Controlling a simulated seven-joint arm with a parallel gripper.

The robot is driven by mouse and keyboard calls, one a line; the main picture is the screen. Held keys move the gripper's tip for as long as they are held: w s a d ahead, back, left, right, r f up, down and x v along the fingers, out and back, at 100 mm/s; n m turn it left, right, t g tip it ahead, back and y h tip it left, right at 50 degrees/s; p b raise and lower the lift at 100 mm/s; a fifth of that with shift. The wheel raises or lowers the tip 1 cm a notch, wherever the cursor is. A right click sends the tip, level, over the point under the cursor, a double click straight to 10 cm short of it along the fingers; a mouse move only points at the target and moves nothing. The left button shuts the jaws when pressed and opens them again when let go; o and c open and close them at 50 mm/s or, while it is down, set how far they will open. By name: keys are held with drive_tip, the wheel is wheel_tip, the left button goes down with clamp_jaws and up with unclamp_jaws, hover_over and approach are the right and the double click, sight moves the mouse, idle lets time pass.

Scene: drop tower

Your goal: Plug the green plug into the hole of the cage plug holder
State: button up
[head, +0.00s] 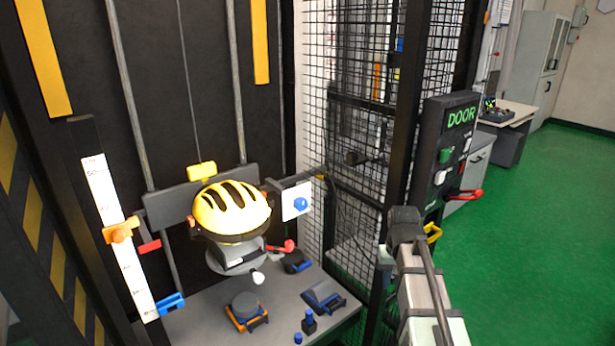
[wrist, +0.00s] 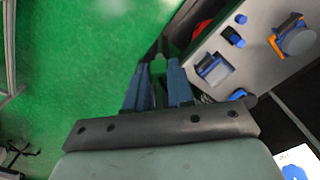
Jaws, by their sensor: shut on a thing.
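My gripper (wrist: 163,50) shows in the wrist view with its blue-and-dark fingers close together over the green floor. A small green piece (wrist: 158,68), which looks like the green plug, sits between the fingers; much of it is hidden and it blends with the floor. In the head view the dark end of my arm (head: 405,222) is in front of the cage, below the door panel; the fingers are hidden there. The dark door panel (head: 434,185) carries a green block (head: 444,156) and white fittings. I cannot tell which part is the holder's hole.
The mesh cage (head: 345,100) stands left of the panel. A red handle (head: 470,193) and a yellow handle (head: 433,232) stick out near my arm. The grey table (head: 195,325) holds several blue parts, under a yellow helmet (head: 232,207). Open floor lies right.

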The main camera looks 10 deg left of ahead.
drive_tip(key=w+a+r+n, duration=0.2)
drive_tip(key=w+a+r, duration=0.4)
drive_tip(key=w+a, duration=0.55)
drive_tip(key=w+a+r+n, duration=0.2)
drive_tip(key=w+a+r, duration=0.55)
drive_tip(key=a, duration=0.65)
drive_tip(key=w+a+r+n, duration=0.2)
drive_tip(key=w+a+r, duration=0.1)
drive_tip(key=w, duration=0.6)
drive_tip(key=w+a+r+n, duration=0.2)
drive_tip(key=w+a, duration=0.4)
drive_tip(key=w, duration=0.3)
drive_tip(key=shift+r+n, duration=0.3)
drive_tip(key=shift+r, duration=0.5)
drive_tip(key=shift+f, duration=0.1)
drive_tip(key=shift+f, duration=4.7)
drive_tip(key=shift+f, duration=0.25)
